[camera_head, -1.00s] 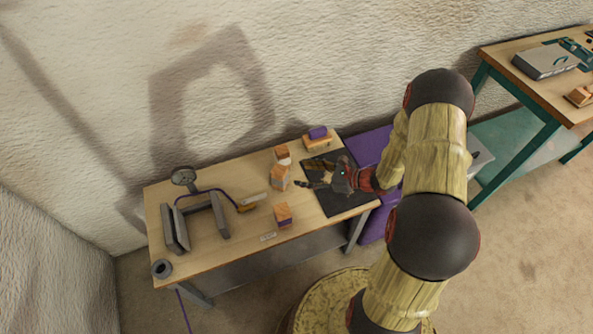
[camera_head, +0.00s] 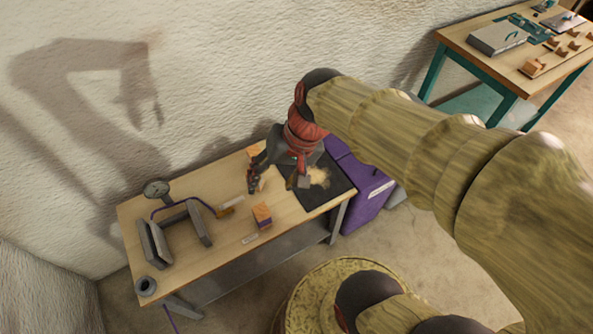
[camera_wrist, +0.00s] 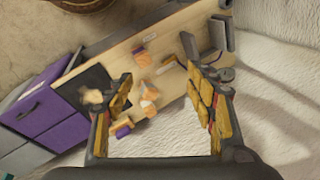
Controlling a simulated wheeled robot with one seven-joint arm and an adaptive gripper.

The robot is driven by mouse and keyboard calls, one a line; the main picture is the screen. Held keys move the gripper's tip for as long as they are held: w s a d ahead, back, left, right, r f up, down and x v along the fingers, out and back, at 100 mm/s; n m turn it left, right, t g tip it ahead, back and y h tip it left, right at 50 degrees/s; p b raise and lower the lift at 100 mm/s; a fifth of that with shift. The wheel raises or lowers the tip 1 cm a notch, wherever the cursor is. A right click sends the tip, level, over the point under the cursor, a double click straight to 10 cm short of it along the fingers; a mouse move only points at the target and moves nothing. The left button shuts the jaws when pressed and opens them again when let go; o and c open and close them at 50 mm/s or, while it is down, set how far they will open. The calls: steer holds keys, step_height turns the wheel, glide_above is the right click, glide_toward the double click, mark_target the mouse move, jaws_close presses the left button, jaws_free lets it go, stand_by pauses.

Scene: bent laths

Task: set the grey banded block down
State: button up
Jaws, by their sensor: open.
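My gripper (camera_head: 276,186) is open above the table, near the left edge of the dark mat, with its fingers spread. It is open and empty in the wrist view (camera_wrist: 160,85) too. I cannot see for certain which block has the grey band. One orange block (camera_head: 261,185) is partly hidden behind the left finger in the head view. Another (camera_head: 253,150) shows behind the gripper. In the wrist view, orange blocks with pale parts (camera_wrist: 146,88) lie on the table between the fingers, and a purple-topped block (camera_wrist: 122,131) is close to one finger.
A purple-banded block (camera_head: 262,215) stands near the table's front edge. A grey frame (camera_head: 155,243), a round gauge (camera_head: 157,188) and a grey ring (camera_head: 146,286) are at the left. The dark mat (camera_head: 325,195) bears a pale blurred patch. A purple cabinet (camera_head: 368,197) stands right of the table.

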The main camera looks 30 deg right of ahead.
steer(key=s+d+r+n+t+h, duration=0.3)
steer(key=s+r+n, duration=0.1)
steer(key=r, duration=0.2)
steer(key=shift+s+d, duration=0.2)
steer(key=shift+s, duration=0.1)
steer(key=shift+r, duration=0.1)
stand_by(0.9)
